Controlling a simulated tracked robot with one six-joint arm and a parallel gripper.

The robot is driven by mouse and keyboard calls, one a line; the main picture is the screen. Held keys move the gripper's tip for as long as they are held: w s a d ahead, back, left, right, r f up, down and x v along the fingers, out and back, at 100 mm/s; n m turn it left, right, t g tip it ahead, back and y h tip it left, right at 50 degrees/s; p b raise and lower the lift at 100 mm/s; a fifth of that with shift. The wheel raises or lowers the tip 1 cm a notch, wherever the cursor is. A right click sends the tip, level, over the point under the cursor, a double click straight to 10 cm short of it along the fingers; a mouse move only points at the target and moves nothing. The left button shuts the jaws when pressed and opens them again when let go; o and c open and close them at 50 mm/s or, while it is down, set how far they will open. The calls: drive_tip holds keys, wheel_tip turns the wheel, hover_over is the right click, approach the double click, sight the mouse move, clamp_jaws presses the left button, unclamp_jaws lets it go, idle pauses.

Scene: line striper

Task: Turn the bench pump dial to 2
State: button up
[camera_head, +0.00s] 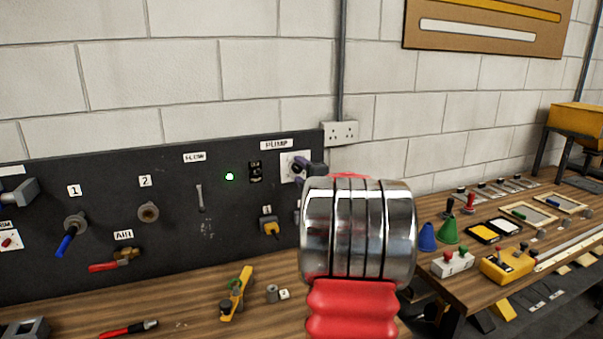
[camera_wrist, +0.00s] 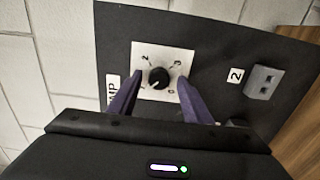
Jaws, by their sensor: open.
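The pump dial (camera_wrist: 158,77) is a round black knob on a white square plate (camera_wrist: 160,50), with a 2 at upper left, a 3 at upper right and a 0 at lower right. Its pale pointer mark seems to point to the lower left, not at the 2. Any numeral there is hidden. My gripper (camera_wrist: 160,80) is open, with one purple finger on each side of the knob. Whether the fingers touch it cannot be told. In the head view the plate (camera_head: 289,165) shows under the PUMP label, and my arm and gripper (camera_head: 312,169) cover the knob.
The dark panel (camera_head: 110,190) carries a blue-handled valve (camera_head: 68,235), a red-handled air valve (camera_head: 115,262), a flow gauge (camera_head: 200,198) and a lit green lamp (camera_head: 229,176). Loose tools and parts lie on the bench below. A socket (camera_wrist: 263,82) labelled 2 is beside the dial.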

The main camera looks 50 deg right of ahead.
drive_tip(key=shift+c, duration=0.7)
drive_tip(key=c, duration=0.9)
drive_tip(key=shift+f+m, duration=0.1)
drive_tip(key=shift+m, duration=0.2)
drive_tip(key=m, duration=0.3)
drive_tip(key=shift+f+m, duration=0.1)
drive_tip(key=shift+m, duration=0.3)
drive_tip(key=m, duration=0.4)
drive_tip(key=shift+m, duration=0.3)
drive_tip(key=m, duration=0.4)
drive_tip(key=shift+m, duration=0.3)
drive_tip(key=m, duration=0.4)
drive_tip(key=shift+f, duration=0.1)
